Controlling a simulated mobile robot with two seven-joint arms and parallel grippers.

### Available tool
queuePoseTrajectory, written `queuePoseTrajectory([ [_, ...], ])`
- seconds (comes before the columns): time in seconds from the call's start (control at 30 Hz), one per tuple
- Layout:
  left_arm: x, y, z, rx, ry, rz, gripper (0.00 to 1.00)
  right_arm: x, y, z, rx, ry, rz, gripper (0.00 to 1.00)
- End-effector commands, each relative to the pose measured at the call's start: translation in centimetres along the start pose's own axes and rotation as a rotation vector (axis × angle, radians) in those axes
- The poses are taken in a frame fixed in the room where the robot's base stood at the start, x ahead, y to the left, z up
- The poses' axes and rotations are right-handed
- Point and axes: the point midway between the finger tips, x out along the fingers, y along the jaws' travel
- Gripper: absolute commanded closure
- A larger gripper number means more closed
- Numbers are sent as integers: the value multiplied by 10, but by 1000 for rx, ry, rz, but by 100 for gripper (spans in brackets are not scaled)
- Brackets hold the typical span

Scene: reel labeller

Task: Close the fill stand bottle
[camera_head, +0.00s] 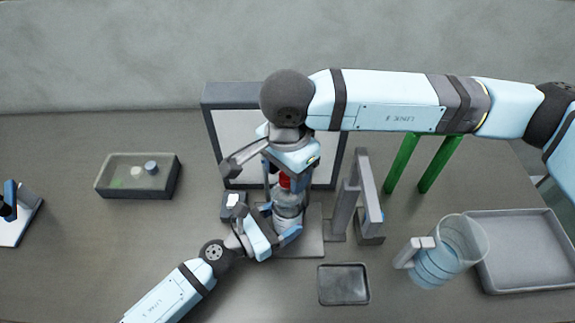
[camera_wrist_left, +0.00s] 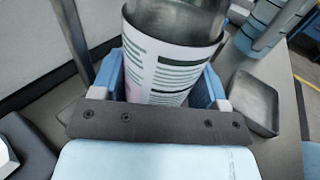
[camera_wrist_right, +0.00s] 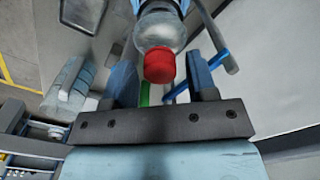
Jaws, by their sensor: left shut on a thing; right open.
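The clear bottle (camera_head: 288,199) stands upright on the fill stand's base plate (camera_head: 312,240). Its white printed label shows in the left wrist view (camera_wrist_left: 170,75). My left gripper (camera_head: 284,226) is shut on the bottle's body, one finger on each side. A red cap (camera_head: 284,181) is at the bottle's top; in the right wrist view the cap (camera_wrist_right: 160,65) lies between the fingers. I cannot tell how tightly it sits. My right gripper (camera_head: 285,172) is open above the bottle, its fingers on either side of the cap with gaps.
A grey upright post (camera_head: 364,190) stands just right of the bottle. A clear jug (camera_head: 447,255), a small dark tray (camera_head: 343,285) and a large grey tray (camera_head: 530,238) are further right. A grey bin (camera_head: 138,190) with small caps is at left. A framed white panel (camera_head: 232,135) stands behind.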

Motion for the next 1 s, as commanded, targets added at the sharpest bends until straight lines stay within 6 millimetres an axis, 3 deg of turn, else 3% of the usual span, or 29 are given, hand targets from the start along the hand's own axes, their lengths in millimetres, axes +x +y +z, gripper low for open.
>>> queuePoseTrajectory([
  [0.07, 0, 0, 0, 0, 0, 0, 99, 0, 0, 0, 0, 0, 0, 50],
  [0.27, 0, 0, 0, 0, -1, 0, 99, 0, 0, 0, 0, 0, 0, 96],
  [0.57, 0, 0, 0, 0, 0, 0, 99, 0, 0, 0, 5, 0, 0, 97],
  [0.6, 0, 0, 0, 0, 0, 0, 99, 0, 0, 0, 5, 0, 0, 62],
  [0.7, 0, 0, 0, 0, 0, 0, 99, 0, 0, 0, 5, 0, 0, 39],
  [1.0, 0, 0, 0, 0, 0, 0, 99, -2, 0, 0, 5, 0, 0, 39],
])
